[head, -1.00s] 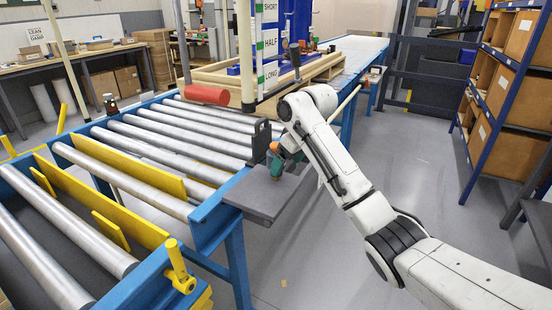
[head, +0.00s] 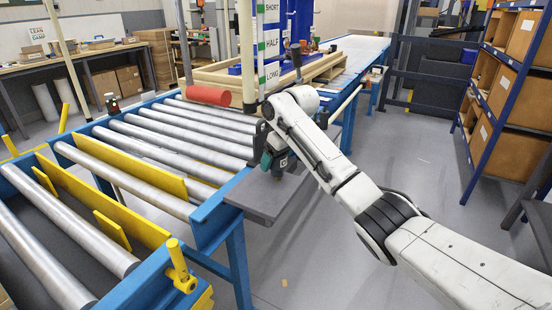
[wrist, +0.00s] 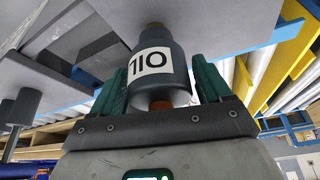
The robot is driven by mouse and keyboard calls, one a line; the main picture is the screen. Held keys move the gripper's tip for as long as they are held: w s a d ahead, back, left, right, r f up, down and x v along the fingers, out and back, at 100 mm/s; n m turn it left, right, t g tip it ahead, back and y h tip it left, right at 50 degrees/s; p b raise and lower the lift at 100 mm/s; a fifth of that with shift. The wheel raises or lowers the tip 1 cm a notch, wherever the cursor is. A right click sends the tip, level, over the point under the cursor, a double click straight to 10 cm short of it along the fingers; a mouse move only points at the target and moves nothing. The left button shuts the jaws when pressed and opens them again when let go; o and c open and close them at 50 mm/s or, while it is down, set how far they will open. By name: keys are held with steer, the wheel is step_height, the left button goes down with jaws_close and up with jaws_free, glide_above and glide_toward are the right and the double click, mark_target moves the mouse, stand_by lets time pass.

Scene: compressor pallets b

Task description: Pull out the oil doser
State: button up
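The oil doser (wrist: 158,75) is a dark grey bottle with a white label reading OIL, upside down in the wrist view. An orange part shows at its end near my palm, a brownish tip at its far end. My gripper (wrist: 162,85) has green fingers close along both sides of it; whether they press on it I cannot tell. In the head view my gripper (head: 273,162) is low over the grey side shelf (head: 270,197), with the dark doser (head: 281,164) at its fingers. Whether the doser touches the shelf is unclear.
The roller conveyor (head: 180,137) with blue frame runs left of the shelf. Yellow guides (head: 132,168) stand at front left. Floor right of my arm is free up to the blue rack (head: 500,95).

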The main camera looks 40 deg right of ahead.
steer(key=c, duration=0.9)
steer(key=o, duration=0.6)
steer(key=c, duration=0.6)
steer(key=shift+r+p, duration=0.75)
steer(key=shift+p, duration=0.15)
steer(key=shift+r+p, duration=2.4)
steer(key=shift+r, duration=0.1)
